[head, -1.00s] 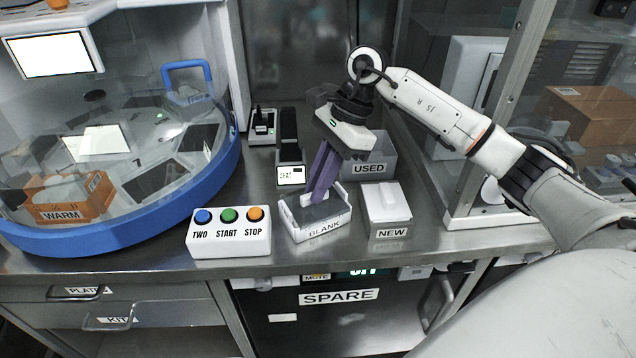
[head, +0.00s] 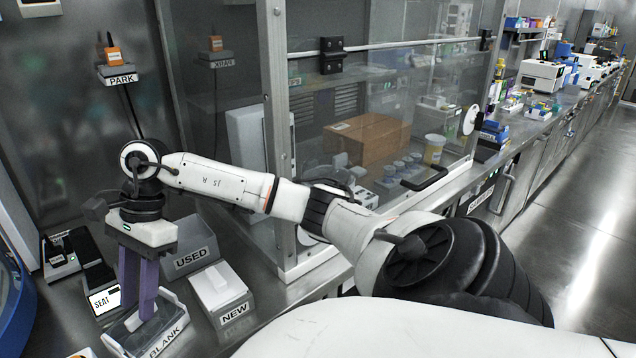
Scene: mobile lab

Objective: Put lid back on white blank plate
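My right gripper (head: 142,314) points down with its purple fingers reaching into the white tray labelled BLANK (head: 165,344) at the lower left. The two fingers show side by side, but I cannot tell whether they are apart or closed on something. The fingers and tray wall hide much of what lies in the tray, and I cannot make out a separate white plate or its lid there. A white box labelled NEW (head: 237,312), with a raised grip on its pale top, stands just right of the BLANK tray. My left gripper is not in view.
A grey bin labelled USED (head: 190,257) stands behind the NEW box. A small device with a lit screen (head: 105,300) is left of my gripper. A glass-walled enclosure (head: 370,130) with a cardboard box (head: 368,138) inside rises to the right.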

